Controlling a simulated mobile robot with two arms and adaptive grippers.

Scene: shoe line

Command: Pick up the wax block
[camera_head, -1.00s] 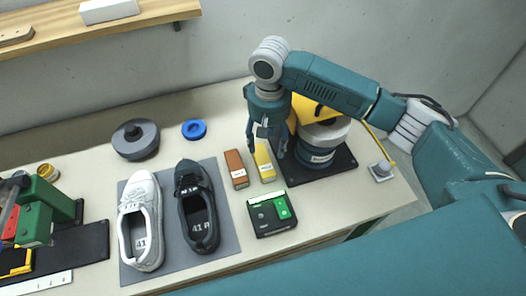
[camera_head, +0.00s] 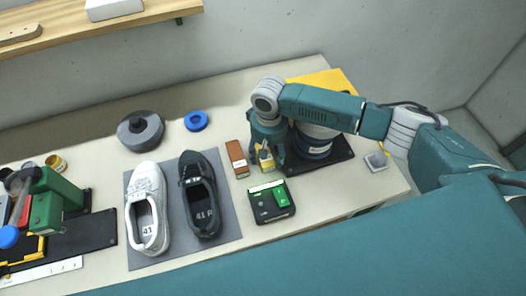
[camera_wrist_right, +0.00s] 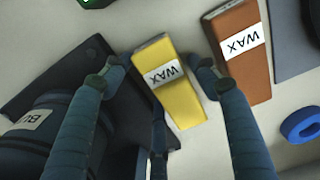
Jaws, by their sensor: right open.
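A yellow wax block (camera_head: 265,160) lies on the bench, and in the right wrist view the yellow block (camera_wrist_right: 178,98) shows a white WAX label. A brown wax block (camera_head: 236,158), also labelled WAX in the right wrist view (camera_wrist_right: 242,60), lies just left of it in the head view. My right gripper (camera_head: 267,157) is open over the yellow block. In the right wrist view its fingers (camera_wrist_right: 160,76) stand on either side of the yellow block, with one finger in the gap between the two blocks. My left gripper is not in view.
A black box with a green panel (camera_head: 271,202) sits just in front of the blocks. A grey mat (camera_head: 150,262) with a white and a black shoe lies to the left. A dark machine base (camera_head: 335,163) stands close on the right. A blue ring (camera_head: 196,121) lies behind.

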